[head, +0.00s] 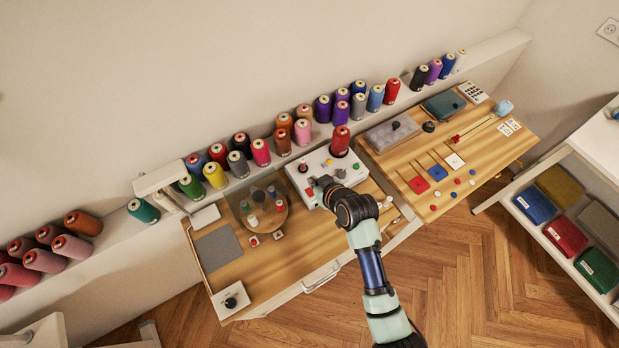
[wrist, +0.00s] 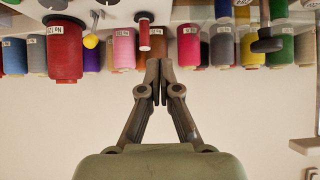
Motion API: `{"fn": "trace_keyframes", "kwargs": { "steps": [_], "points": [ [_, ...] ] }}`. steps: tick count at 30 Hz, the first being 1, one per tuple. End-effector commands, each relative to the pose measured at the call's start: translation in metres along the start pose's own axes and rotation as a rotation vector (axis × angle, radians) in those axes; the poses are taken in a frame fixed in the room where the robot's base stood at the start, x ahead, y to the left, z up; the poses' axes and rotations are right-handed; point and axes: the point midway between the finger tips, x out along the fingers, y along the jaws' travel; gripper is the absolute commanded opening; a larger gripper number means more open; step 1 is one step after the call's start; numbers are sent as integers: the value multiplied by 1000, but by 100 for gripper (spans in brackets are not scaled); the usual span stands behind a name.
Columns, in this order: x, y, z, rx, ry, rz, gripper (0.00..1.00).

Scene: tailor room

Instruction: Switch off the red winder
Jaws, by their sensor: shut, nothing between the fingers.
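The winder is a white box (head: 299,172) on the wooden table, with a large red thread cone (head: 340,141) standing at its back right. A smaller red bobbin on a spindle (head: 303,165) stands at its left. Small coloured controls sit on its top, including a green one (head: 355,166). My gripper (head: 316,187) is over the front of the box, and my wrist hides part of the panel. In the wrist view my gripper (wrist: 159,76) is shut and empty. That view seems upside down; the large red cone (wrist: 65,55) and small red bobbin (wrist: 144,36) show there, apart from the fingers.
Thread cones line the ledge (head: 490,50) behind the table. A round tray with small spools behind a clear screen (head: 250,205) stands left of the winder. A board with coloured squares (head: 425,205) lies to the right. A shelf with fabrics (head: 565,232) stands far right.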

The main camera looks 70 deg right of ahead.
Motion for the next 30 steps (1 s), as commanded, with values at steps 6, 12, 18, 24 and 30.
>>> {"fn": "trace_keyframes", "kwargs": {
  "steps": [6, 12, 18, 24, 30],
  "points": [
    [-33, 0, -8, 1, 2, 0, 0],
    [-40, 0, -8, 0, 1, 0, 0],
    [-39, 0, -8, 0, 1, 0, 0],
    [-39, 0, -8, 0, 1, 0, 0],
    [-39, -1, -9, -1, 2, -1, 0]
  ]
}}
